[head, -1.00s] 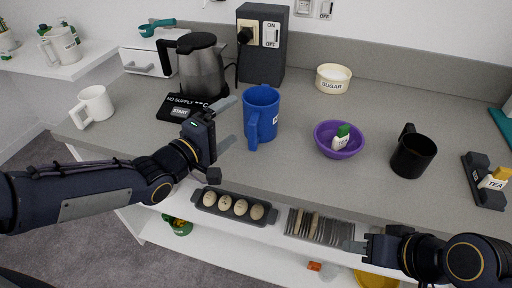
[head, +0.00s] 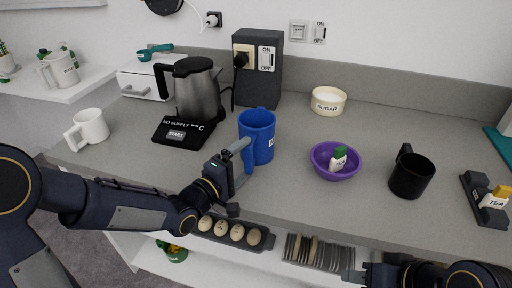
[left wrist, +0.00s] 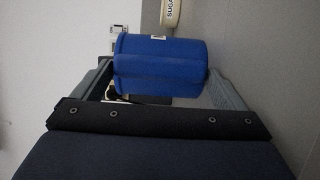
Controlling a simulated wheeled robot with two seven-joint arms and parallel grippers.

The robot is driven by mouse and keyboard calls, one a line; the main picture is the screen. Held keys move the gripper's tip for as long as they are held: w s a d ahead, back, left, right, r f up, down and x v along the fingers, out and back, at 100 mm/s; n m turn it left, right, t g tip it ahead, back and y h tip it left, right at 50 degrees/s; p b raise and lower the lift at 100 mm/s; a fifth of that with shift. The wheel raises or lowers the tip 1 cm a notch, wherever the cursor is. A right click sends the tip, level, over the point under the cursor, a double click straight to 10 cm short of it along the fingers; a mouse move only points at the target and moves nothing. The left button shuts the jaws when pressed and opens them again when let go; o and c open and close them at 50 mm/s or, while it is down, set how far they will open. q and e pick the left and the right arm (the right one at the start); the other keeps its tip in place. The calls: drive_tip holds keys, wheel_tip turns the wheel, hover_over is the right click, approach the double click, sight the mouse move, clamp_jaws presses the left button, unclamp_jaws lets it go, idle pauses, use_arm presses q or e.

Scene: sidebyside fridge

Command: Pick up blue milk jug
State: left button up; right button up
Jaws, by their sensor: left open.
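The blue milk jug (head: 262,135) stands upright on the grey counter, with its handle facing my left gripper. My left gripper (head: 243,172) is open beside the handle, at the counter's front edge. In the left wrist view the blue jug (left wrist: 160,62) fills the gap between the two spread fingers of the left gripper (left wrist: 160,85). I cannot tell whether either finger touches it. My right gripper (head: 358,275) is low at the front edge near the rack, mostly cut off by the frame; its jaws are unclear.
A steel kettle (head: 198,92) and its black base (head: 183,132) stand left of the jug. A purple bowl (head: 335,171) and black mug (head: 410,176) stand to the right. An egg tray (head: 262,241) and a rack (head: 318,250) lie below the front edge. A sugar pot (head: 328,102) is behind.

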use_arm(q)
drive_tip(key=shift+x, duration=1.25)
drive_tip(key=c, duration=0.9)
drive_tip(key=shift+r, duration=0.45)
wheel_tip(320, 180, up, 2)
drive_tip(key=shift+r+p, duration=0.25)
drive_tip(key=shift+p, duration=0.05)
drive_tip(key=s+a+r, duration=0.1)
drive_tip(key=s+r, duration=0.2)
drive_tip(key=s, duration=0.1)
drive_tip(key=s+a+r+p, duration=0.1)
drive_tip(key=s+a+r, duration=0.1)
drive_tip(key=s, duration=0.3)
drive_tip(key=s+a+r, duration=0.1)
drive_tip(key=s+r, duration=0.3)
drive_tip(key=shift+s+a+r+p, duration=0.15)
drive_tip(key=shift+s+r+p, duration=0.1)
drive_tip(key=shift+r+p, duration=0.1)
